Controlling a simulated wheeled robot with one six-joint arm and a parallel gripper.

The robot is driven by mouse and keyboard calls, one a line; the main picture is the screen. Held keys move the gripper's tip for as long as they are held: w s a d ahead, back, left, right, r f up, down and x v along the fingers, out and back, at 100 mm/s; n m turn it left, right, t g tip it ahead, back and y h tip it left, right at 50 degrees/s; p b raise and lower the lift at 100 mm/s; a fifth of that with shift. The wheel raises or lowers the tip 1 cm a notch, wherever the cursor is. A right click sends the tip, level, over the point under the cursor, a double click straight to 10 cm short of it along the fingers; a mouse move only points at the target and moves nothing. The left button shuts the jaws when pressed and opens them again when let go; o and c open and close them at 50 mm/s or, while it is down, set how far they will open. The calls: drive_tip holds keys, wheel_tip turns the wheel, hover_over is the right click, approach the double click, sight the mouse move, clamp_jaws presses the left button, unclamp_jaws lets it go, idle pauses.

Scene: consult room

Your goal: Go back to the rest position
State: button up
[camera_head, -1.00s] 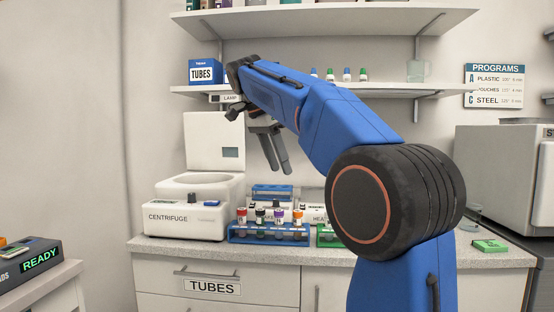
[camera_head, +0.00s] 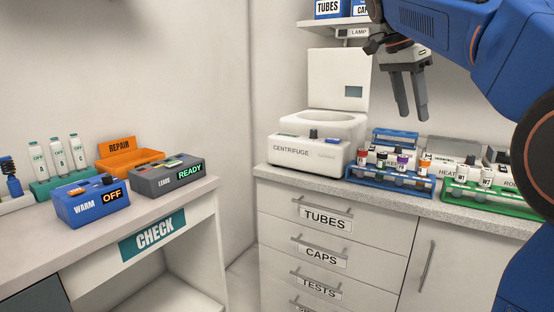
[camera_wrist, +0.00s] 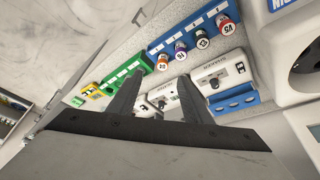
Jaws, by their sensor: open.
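My gripper (camera_head: 408,112) hangs from the raised blue arm in the head view, above the counter and to the right of the open centrifuge lid. Its two grey fingers point down and are apart, with nothing between them. In the wrist view the fingers of my gripper (camera_wrist: 158,92) also stand apart and empty, over the counter with the racks below. The arm's blue links and black joint fill the right side of the head view.
Below are a centrifuge (camera_head: 312,148) with its lid up, a blue tube rack (camera_head: 388,180) with several capped tubes and a green rack (camera_head: 490,197). A shelf (camera_head: 345,22) is close behind the gripper. The check desk (camera_head: 100,248) with boxes stands left, across a floor gap.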

drive_tip(key=s+a+f+n+t+y, duration=0.1)
drive_tip(key=s+a+f+n, duration=0.1)
drive_tip(key=s+f+n, duration=0.3)
drive_tip(key=s+a+f+n+t+y, duration=0.1)
drive_tip(key=s+f+n, duration=0.4)
drive_tip(key=s+f, duration=0.8)
drive_tip(key=s+a+f+n+t+y, duration=0.2)
drive_tip(key=s+a+f+n, duration=0.3)
drive_tip(key=f, duration=1.5)
drive_tip(key=s+n, duration=0.1)
drive_tip(key=s, duration=0.4)
drive_tip(key=shift+f, duration=0.35)
drive_tip(key=shift+c, duration=0.7)
